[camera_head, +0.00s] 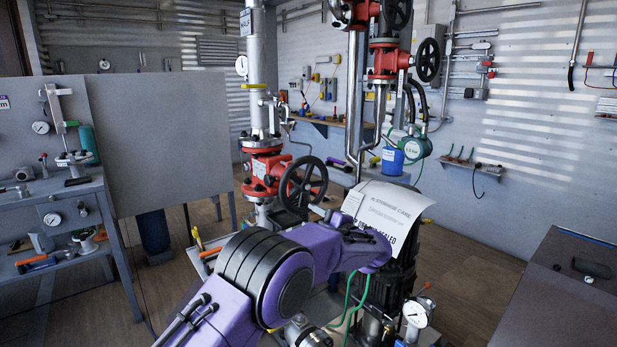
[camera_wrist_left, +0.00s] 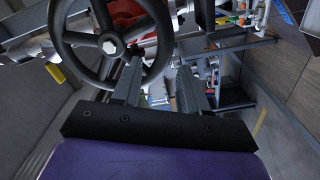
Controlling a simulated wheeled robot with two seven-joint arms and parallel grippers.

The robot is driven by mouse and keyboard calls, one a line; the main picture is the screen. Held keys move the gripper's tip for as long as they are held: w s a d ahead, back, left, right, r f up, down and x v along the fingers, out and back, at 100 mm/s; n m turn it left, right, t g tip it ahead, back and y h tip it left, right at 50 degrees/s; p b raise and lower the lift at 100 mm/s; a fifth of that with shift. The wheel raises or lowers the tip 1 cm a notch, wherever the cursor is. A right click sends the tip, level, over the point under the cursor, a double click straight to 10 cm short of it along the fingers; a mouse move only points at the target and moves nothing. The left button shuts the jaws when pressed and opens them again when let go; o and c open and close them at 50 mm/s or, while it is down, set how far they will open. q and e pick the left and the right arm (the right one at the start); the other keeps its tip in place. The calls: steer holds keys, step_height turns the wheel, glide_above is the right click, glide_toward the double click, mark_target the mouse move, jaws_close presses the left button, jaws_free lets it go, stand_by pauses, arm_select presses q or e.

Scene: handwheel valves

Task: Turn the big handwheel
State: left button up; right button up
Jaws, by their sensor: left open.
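The big handwheel (camera_head: 291,188) is a dark spoked wheel on a red valve body on a vertical pipe, in the middle of the head view. In the left wrist view the handwheel (camera_wrist_left: 71,38) fills the upper left, with a pale hub nut and several spokes. My left gripper (camera_wrist_left: 160,64) is open. One finger overlaps the lower right of the wheel and the other is outside the rim. I cannot tell whether either touches it. In the head view my left gripper (camera_head: 322,213) is small and partly hidden, just right of and below the wheel. My right gripper is not in view.
A smaller dark handwheel (camera_head: 428,60) is on the upper red valve at the right. A printed sheet (camera_head: 385,215) stands right of my left wrist. A grey panel (camera_head: 160,135) and a workbench (camera_head: 50,190) are at the left. A dark table (camera_head: 560,290) is at the right.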

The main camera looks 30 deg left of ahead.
mark_target(299, 210)
arm_select(q)
steer(key=b+x, duration=0.1)
steer(key=x, duration=0.4)
steer(key=shift+a+f, duration=0.1)
steer(key=shift+a, duration=0.05)
steer(key=shift+w+a, duration=0.2)
steer(key=shift+a, duration=0.1)
steer(key=shift+r, duration=0.2)
steer(key=shift+f, duration=0.1)
jaws_close()
